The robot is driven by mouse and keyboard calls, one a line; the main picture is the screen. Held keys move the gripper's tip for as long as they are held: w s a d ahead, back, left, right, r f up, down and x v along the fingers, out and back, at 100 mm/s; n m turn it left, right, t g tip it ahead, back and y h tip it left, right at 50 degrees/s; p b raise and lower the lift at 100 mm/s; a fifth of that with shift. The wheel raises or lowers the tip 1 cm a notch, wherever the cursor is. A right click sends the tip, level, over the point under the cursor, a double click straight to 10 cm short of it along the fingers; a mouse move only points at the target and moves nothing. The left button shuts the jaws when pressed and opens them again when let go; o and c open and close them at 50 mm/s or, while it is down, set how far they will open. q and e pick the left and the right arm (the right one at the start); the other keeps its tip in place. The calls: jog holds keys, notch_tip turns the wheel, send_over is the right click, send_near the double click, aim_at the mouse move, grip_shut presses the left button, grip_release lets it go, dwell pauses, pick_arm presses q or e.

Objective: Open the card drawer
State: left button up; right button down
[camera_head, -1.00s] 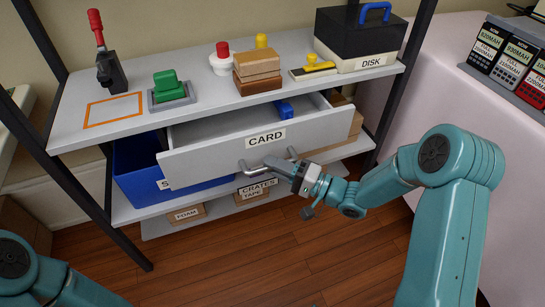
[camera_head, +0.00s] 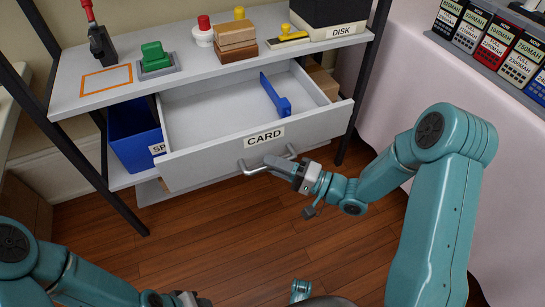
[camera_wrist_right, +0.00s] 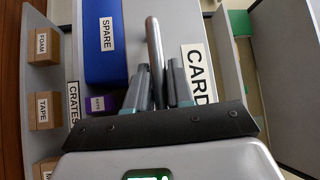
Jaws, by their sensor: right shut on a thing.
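The card drawer (camera_head: 215,163) is a light grey drawer under the shelf top, labelled CARD (camera_head: 264,137). It stands pulled well out, and its inside floor shows. My right gripper (camera_head: 279,163) is shut on the drawer's grey bar handle (camera_head: 255,169). In the right wrist view the handle (camera_wrist_right: 153,40) runs between the two fingers (camera_wrist_right: 155,85), beside the CARD label (camera_wrist_right: 197,75). My left gripper (camera_head: 188,299) shows only in part at the bottom edge of the head view, away from the drawer; its fingers are not clear.
A blue divider (camera_head: 274,94) lies inside the drawer. A blue SPARE bin (camera_head: 132,136) stands left of it. A green stamp (camera_head: 154,57), wooden blocks (camera_head: 235,42) and a DISK box (camera_head: 330,33) stand on the shelf top. The wooden floor in front is clear.

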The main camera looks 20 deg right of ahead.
pick_arm(q)
jog(key=shift+s+r, duration=0.1)
jog(key=shift+s, duration=0.3)
pick_arm(e)
jog(key=shift+s, duration=0.5)
jog(key=c, duration=1.1)
grip_release()
pick_arm(q)
notch_tip(320, 180, up, 3)
jog(key=p, duration=0.2)
jog(key=shift+f+p, duration=0.2)
jog(key=shift+p, duration=0.2)
pick_arm(e)
jog(key=v, duration=1.6)
jog(key=shift+s, duration=0.2)
jog(key=shift+d, duration=0.1)
